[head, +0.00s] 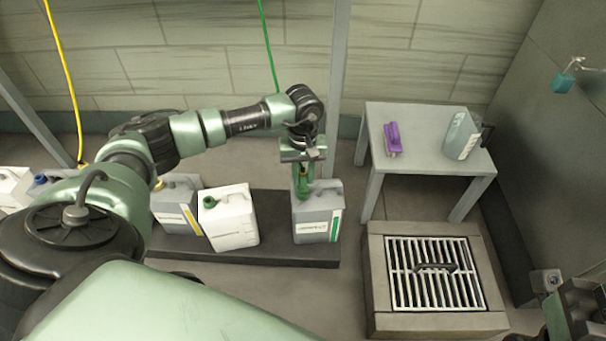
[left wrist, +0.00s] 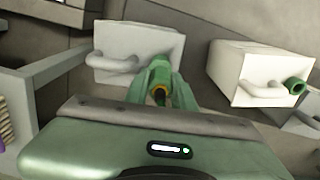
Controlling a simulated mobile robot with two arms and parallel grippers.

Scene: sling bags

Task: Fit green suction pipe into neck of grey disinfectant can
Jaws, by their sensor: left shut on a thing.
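The grey disinfectant can (head: 318,222) with a green label stripe stands upright on the dark low plinth. It also shows in the left wrist view (left wrist: 118,68). My left gripper (head: 304,182) is right above the can's top left corner, pointing down, shut on the green suction pipe (left wrist: 160,66). The pipe's lower end is at the can's neck. The fingers hide the neck, so I cannot tell whether the end is inside or just above it. A green hose (head: 268,45) hangs down behind my left wrist. My right gripper's fingers are not visible.
A white can (head: 232,222) with a green cap and a grey can (head: 172,215) with a yellow stripe stand to the left. A grey table (head: 415,170) holds a purple brush (head: 392,138) and a grey jug (head: 461,135). A floor grate (head: 430,275) lies front right.

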